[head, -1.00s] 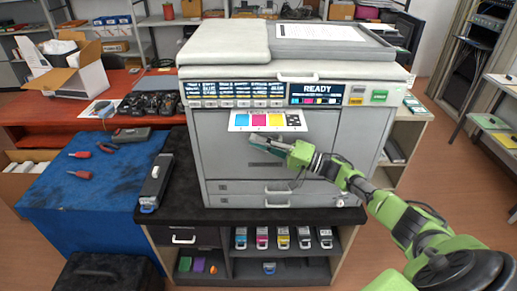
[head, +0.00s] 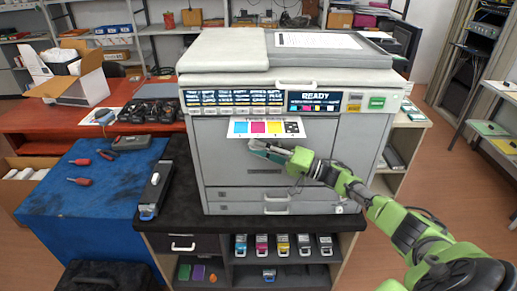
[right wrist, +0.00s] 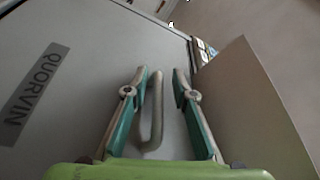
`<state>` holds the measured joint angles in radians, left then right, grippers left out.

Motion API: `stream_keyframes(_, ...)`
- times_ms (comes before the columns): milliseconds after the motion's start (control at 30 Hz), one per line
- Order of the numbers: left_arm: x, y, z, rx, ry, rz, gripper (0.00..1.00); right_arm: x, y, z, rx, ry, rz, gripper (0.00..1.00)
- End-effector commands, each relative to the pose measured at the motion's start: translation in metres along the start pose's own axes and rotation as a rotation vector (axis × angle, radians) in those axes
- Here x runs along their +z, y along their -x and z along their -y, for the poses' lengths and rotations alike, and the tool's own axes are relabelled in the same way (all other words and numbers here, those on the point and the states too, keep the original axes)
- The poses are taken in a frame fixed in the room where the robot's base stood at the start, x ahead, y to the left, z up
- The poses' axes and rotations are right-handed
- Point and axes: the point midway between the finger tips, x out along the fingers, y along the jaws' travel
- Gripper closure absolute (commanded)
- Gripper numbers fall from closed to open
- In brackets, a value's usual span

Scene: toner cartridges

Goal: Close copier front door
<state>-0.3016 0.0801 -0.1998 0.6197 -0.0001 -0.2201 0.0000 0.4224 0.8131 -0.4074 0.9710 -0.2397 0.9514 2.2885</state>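The grey copier (head: 300,65) stands on a black-topped cabinet. Its front door (head: 225,160) is the large flat panel with a dark name label (head: 265,172); it looks shut or nearly shut, and I cannot tell if a small gap remains. My right gripper (head: 256,148) is in front of the door's upper middle, just below the colour chart. In the right wrist view the gripper (right wrist: 160,75) is open, with a pale bar handle (right wrist: 157,112) between its fingers. I cannot tell whether the fingers touch it. The QUORVIN label (right wrist: 35,95) lies left of the handle. My left gripper is out of view.
A beige panel (right wrist: 245,100) stands close to the right finger in the right wrist view. Drawers with handles (head: 276,197) lie under the door. A long black cartridge (head: 156,185) stands left of the copier. Toner bottles (head: 262,245) fill the shelf below.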

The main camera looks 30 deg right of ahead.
Motion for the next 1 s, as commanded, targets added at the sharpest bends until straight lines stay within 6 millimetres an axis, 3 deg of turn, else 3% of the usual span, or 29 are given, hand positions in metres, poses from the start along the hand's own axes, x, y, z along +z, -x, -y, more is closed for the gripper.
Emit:
stream_keyframes(33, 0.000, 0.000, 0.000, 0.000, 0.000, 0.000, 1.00, -0.009, -0.001, 0.005, -0.006, 0.006, -0.017, 0.75)
stream_keyframes(267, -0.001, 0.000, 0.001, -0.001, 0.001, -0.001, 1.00, -0.008, 0.016, 0.003, 0.001, 0.006, -0.015, 0.75)
stream_keyframes(600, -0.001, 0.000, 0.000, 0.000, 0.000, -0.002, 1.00, -0.002, 0.088, 0.001, 0.004, 0.004, -0.005, 0.75)
stream_keyframes(733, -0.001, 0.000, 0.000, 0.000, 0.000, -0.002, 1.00, 0.000, 0.108, 0.001, 0.002, 0.002, -0.003, 0.75)
stream_keyframes(1000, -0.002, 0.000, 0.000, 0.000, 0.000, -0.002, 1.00, 0.000, 0.122, 0.003, -0.002, 0.003, -0.002, 0.75)
